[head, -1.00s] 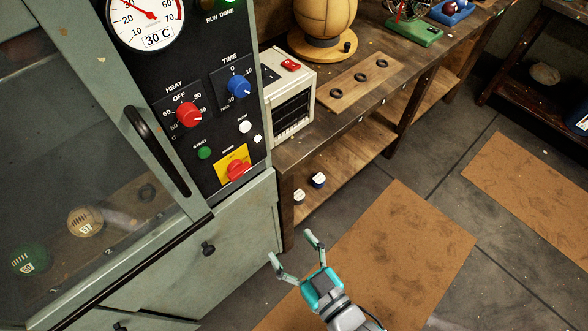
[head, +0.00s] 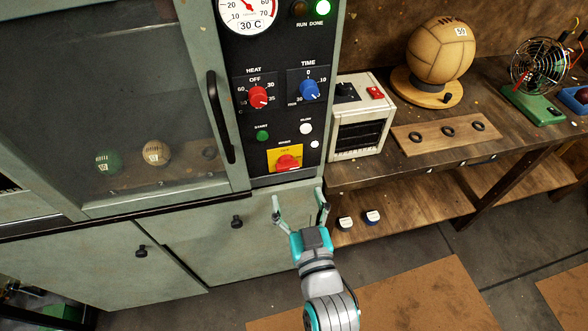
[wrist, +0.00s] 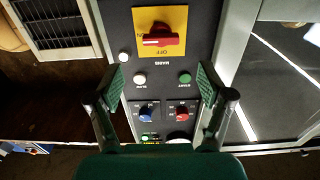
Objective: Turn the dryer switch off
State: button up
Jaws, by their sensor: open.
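The dryer's main switch (head: 287,162) is a red rotary handle on a yellow plate, low on the black control panel (head: 270,122). In the wrist view the red handle (wrist: 160,40) lies crosswise on its yellow plate, with OFF lettering beside it. My gripper (head: 300,200) is open and empty, in front of the cabinet just below the switch in the head view. In the wrist view its two fingers (wrist: 160,85) stand apart and do not touch the switch. The panel's heat knob (head: 258,97) is red and its time knob (head: 310,89) is blue.
A green start button (head: 262,136) and white buttons sit just above the switch. A black door handle (head: 220,118) projects left of the panel. A cream box (head: 360,115) stands right of it on the wooden bench (head: 400,170). The green DONE lamp (head: 323,7) glows.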

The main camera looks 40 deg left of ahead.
aim_at(288, 168)
jog(key=x, duration=0.8)
jog(key=shift+a, duration=0.1)
jog(key=c, duration=1.2)
jog(key=shift+o, duration=0.2)
